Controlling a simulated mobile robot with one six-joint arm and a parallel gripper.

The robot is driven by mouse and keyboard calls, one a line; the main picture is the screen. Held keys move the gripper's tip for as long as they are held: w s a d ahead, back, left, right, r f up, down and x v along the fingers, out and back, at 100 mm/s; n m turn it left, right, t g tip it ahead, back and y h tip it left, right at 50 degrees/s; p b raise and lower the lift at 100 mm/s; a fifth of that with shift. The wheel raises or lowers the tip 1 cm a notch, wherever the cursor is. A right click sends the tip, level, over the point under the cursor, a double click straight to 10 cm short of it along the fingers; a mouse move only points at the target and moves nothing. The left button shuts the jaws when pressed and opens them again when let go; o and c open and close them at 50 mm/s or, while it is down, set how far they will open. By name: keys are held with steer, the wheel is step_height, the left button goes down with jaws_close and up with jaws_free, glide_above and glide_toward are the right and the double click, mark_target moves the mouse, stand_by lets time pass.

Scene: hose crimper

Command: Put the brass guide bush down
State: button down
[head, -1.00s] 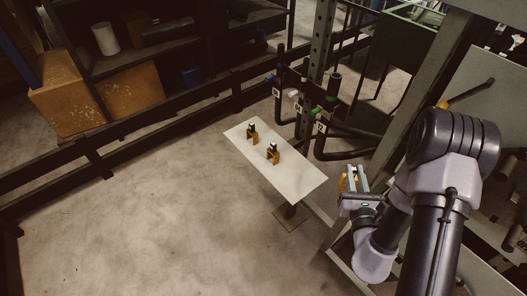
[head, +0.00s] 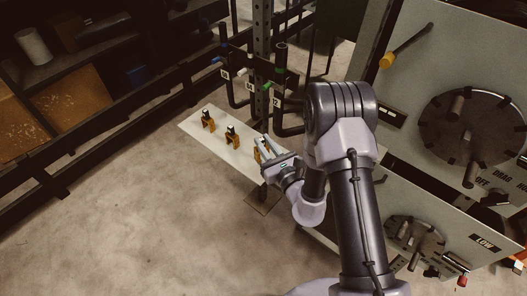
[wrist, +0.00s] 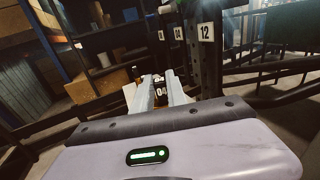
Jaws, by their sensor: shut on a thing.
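My gripper (head: 264,150) is at the right end of the narrow pale table (head: 190,126). It is shut on the brass guide bush (head: 258,157), which shows as a small brass-coloured block partly hidden by the fingers. I cannot tell whether the bush touches the table top or hangs just above it. In the wrist view, the two pale fingers of my gripper (wrist: 161,92) point away, with a dark piece marked 04 between their tips.
Two similar brass pieces with dark tops, the left one (head: 208,125) and the middle one (head: 232,141), stand on the table. A post (head: 261,60) with numbered hooks rises behind it. A grey machine panel (head: 440,65) stands at the right. Open floor (head: 130,220) lies in front.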

step_height(320, 180, down, 3)
steer(key=shift+f+b, duration=0.15)
steer(key=shift+b, duration=0.7)
steer(key=shift+f, duration=0.2)
steer(key=c, duration=1.3)
jaws_free()
steer(key=shift+c, duration=0.2)
steer(key=shift+r, duration=0.1)
